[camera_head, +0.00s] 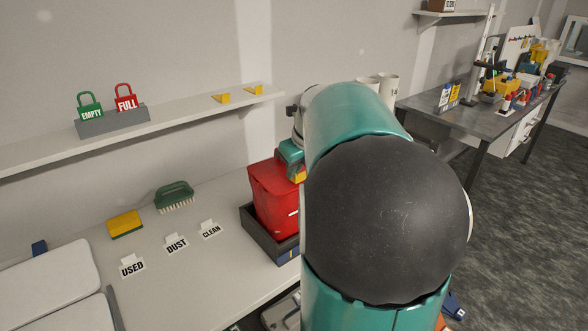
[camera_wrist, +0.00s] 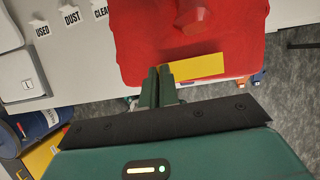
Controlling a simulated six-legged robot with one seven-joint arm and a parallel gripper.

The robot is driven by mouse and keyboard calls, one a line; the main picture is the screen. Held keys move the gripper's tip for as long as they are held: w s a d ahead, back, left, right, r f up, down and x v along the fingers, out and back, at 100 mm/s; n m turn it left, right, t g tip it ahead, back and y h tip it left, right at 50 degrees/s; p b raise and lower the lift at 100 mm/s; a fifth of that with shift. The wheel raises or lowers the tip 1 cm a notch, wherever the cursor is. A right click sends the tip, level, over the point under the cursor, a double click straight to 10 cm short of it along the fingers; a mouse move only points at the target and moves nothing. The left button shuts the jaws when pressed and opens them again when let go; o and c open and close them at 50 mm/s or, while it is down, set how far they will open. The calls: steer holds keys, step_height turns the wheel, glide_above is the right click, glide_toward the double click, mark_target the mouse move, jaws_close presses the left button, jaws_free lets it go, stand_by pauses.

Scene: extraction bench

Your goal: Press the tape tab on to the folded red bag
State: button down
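The red bag (camera_head: 273,196) stands in a dark tray (camera_head: 262,236) on the bench in the head view. Its red face fills the upper middle of the wrist view (camera_wrist: 150,35), with a darker fold near the top. The yellow tape tab (camera_wrist: 200,67) lies across the red face as a slanted strip, its left end at my fingertips. My gripper (camera_wrist: 157,70) has its two green fingers together, tips at the bag's lower part in the picture. I cannot tell whether the tips touch the tab. In the head view my arm hides the bag's right side and most of my gripper.
USED (camera_head: 132,266), DUST (camera_head: 176,244) and CLEAN (camera_head: 209,230) cards, a yellow sponge (camera_head: 125,224) and a green brush (camera_head: 174,196) stand left of the tray. A wall shelf (camera_head: 180,119) runs above. A cluttered dark table (camera_head: 478,118) stands at right.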

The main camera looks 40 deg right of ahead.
steer(key=shift+f, duration=0.55)
stand_by(0.7)
steer(key=c, duration=1.6)
jaws_free()
steer(key=shift+r, duration=0.1)
steer(key=v, duration=1.3)
steer(key=shift+s+r, duration=0.15)
steer(key=shift+r, duration=0.15)
